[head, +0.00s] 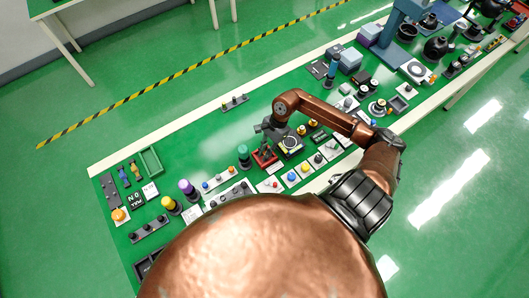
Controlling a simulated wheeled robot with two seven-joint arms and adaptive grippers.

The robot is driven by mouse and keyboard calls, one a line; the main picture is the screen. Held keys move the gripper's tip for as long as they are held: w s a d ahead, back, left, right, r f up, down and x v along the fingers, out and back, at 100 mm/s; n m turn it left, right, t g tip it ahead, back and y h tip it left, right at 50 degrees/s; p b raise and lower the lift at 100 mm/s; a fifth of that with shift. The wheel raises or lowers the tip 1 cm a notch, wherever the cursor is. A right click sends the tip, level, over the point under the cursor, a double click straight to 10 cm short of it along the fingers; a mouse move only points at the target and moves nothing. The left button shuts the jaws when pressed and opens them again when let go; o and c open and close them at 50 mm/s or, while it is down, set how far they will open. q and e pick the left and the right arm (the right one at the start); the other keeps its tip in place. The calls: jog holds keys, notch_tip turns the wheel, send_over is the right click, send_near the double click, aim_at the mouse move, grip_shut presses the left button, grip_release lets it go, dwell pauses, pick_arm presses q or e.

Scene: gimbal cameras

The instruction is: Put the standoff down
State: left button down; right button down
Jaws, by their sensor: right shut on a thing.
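My right gripper (266,139) points down over the middle of the green-topped workbench (205,139), just above a small red fixture (264,157). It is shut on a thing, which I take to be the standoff. The standoff is too small and too hidden by the fingers to make out, and I cannot tell whether it touches the fixture. My left gripper is not in view.
A teal-topped post (243,152) stands just left of the gripper, and a dark unit with a round dial (291,143) just right. Button boxes (291,177) line the near side. A small dark rail (234,102) lies at the far edge, with bare bench around it.

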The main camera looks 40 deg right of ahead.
jog(key=shift+f, duration=0.2)
jog(key=c, duration=2.2)
grip_release()
jog(key=shift+c, duration=0.2)
jog(key=shift+r, duration=0.1)
jog(key=shift+r, duration=0.2)
jog(key=v, duration=1.1)
jog(key=shift+d+r+b, duration=0.25)
jog(key=shift+r+b, duration=0.1)
jog(key=shift+b, duration=0.05)
